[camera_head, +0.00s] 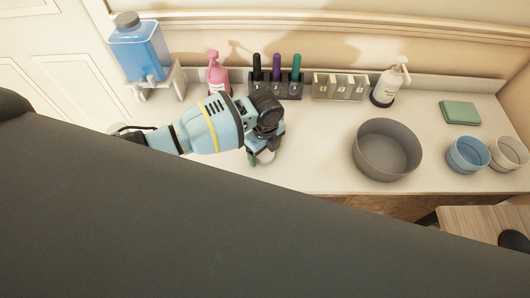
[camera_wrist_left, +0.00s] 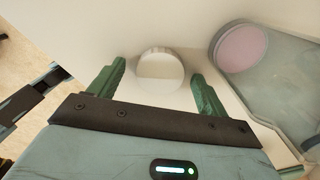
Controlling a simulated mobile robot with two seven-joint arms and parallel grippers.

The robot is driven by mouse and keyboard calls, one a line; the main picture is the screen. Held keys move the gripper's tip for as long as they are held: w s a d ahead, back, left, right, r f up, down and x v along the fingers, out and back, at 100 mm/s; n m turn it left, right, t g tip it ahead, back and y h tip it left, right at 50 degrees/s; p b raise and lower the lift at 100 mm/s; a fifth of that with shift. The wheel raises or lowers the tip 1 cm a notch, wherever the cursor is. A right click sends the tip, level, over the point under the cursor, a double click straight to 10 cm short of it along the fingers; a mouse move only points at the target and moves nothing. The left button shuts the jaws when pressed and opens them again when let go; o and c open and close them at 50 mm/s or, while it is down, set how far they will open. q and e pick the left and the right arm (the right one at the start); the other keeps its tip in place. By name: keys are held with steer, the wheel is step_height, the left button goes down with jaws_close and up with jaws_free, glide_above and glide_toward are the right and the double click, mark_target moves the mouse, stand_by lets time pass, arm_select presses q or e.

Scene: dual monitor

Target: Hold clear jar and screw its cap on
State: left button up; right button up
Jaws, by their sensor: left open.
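My left gripper (camera_head: 262,157) reaches in from the left, low over the counter's front part. In the left wrist view its two green fingers (camera_wrist_left: 158,88) are apart. A pale round thing (camera_wrist_left: 160,70) shows in the gap between them, with a clear space to each finger; I cannot tell whether it is the jar or its cap. In the head view my gripper mostly hides it. A dark jointed part (camera_wrist_left: 38,92) at the left wrist view's left edge may be my right gripper; its jaws cannot be made out.
A grey bowl (camera_head: 386,150) stands right of my gripper. A blue dispenser (camera_head: 140,50) stands back left. Counter between gripper and bowl is clear.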

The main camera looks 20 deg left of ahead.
mark_target(265, 156)
arm_select(q)
steer(key=c, duration=1)
steer(key=shift+c, duration=0.2)
arm_select(e)
steer(key=shift+a, duration=0.1)
arm_select(q)
steer(key=shift+r, duration=0.5)
steer(key=r, duration=0.1)
steer(key=s+r, duration=0.1)
steer(key=shift+d+r, duration=0.15)
steer(key=shift+r, duration=0.2)
steer(key=s+d, duration=0.2)
steer(key=s, duration=0.5)
steer(key=s+d+r+p, duration=0.1)
steer(key=s+d, duration=0.1)
steer(key=s, duration=0.5)
steer(key=shift+d+r, duration=0.15)
steer(key=shift+d, duration=0.25)
arm_select(e)
steer(key=shift+w+d+r+t, duration=0.2)
steer(key=shift+w+r+t, duration=0.1)
steer(key=shift+w+r, duration=0.5)
steer(key=shift+r, duration=0.2)
